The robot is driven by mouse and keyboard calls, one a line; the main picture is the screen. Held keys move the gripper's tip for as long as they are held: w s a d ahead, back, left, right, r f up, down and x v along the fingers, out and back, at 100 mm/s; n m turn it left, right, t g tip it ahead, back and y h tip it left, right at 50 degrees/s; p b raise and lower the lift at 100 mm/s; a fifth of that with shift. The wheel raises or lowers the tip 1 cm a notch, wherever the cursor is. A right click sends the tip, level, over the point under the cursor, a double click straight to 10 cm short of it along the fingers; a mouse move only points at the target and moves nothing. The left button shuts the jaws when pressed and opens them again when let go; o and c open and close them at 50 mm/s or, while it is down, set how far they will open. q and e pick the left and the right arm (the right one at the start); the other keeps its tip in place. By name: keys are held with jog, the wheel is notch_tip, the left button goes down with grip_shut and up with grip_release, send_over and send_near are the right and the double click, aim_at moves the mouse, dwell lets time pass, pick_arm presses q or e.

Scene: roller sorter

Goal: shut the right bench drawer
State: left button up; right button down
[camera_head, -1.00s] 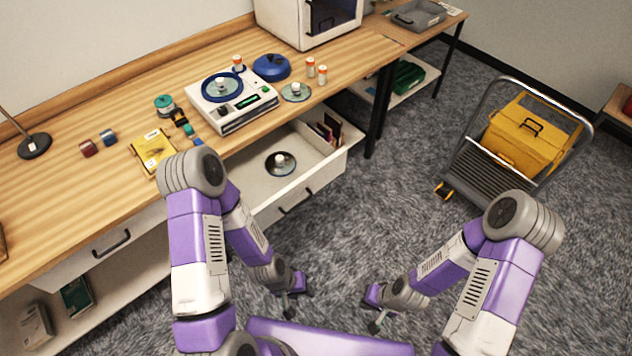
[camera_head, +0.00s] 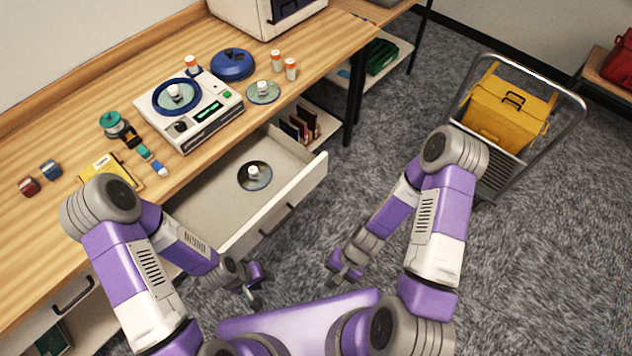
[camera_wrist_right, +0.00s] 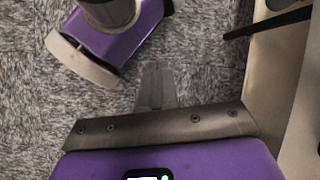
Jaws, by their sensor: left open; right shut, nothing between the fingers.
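The right bench drawer (camera_head: 307,188) stands pulled out from under the bench in the head view, with a dark bar handle (camera_head: 277,219) on its pale front. My left gripper (camera_head: 256,290) is open and empty, low in front of the drawer. My right gripper (camera_head: 342,274) is shut and empty, over the carpet to the right of the drawer front, apart from it. In the right wrist view its fingers (camera_wrist_right: 157,86) are together, and a pale panel (camera_wrist_right: 296,125) with a dark bar runs along the right edge.
The wooden bench top (camera_head: 60,245) carries a white device (camera_head: 205,125), a blue round case (camera_head: 232,63) and small bottles. A yellow box (camera_head: 505,112) sits on a cart at the right. Open carpet lies between drawer and cart.

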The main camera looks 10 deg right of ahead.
jog(key=a+f+m+y+b, duration=0.1)
jog(key=m+y+b, duration=0.1)
jog(key=m+y, duration=0.1)
jog(key=m+t+y+b, duration=0.2)
jog(key=m+t+b, duration=0.5)
jog(key=m+t, duration=1.1)
send_near(312, 181)
jog(key=shift+m+g, duration=0.3)
jog(key=shift+g, duration=0.1)
jog(key=b+x, duration=0.2)
jog(key=x, duration=0.1)
jog(key=b+x, duration=0.1)
jog(key=x, duration=0.1)
jog(key=shift+w+a+r+b, duration=0.2)
jog(key=shift+w+r+b, duration=0.05)
jog(key=shift+w+b, duration=0.15)
pick_arm(q)
notch_tip(312, 181, down, 14)
jog(key=s, duration=0.1)
pick_arm(e)
jog(key=shift+w+a+r, duration=0.1)
jog(key=shift+w+a, duration=0.2)
jog(key=shift+w, duration=0.05)
